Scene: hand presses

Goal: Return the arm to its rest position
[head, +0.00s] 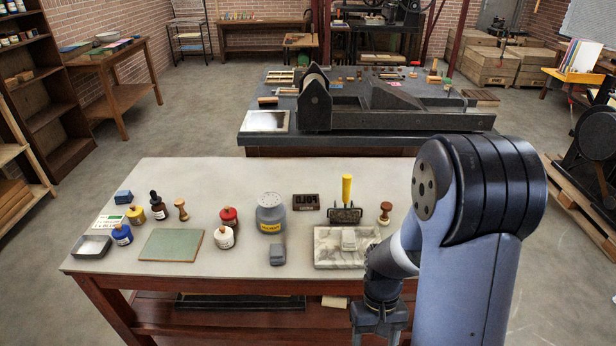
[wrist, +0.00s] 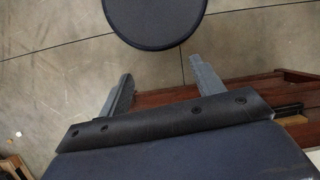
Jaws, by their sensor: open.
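My gripper (wrist: 157,85) shows in the wrist view with its two grey fingers spread wide apart and nothing between them. It points down at the bare floor, and a round dark part of my own body shows at the top of that view. In the head view my arm (head: 470,220) fills the right front, bent at the elbow. My gripper (head: 379,330) hangs down at the bottom edge there, near the front right of the worktable (head: 190,180). Its fingertips are mostly cut off by the frame.
A stone slab (head: 335,262) with a grey block, a yellow-handled roller (head: 346,195) and a wooden knob stamp (head: 385,212) stand left of my arm. Jars, bottles and a green plate (head: 171,245) spread leftward. A large press (head: 370,105) stands behind. The floor on the left is clear.

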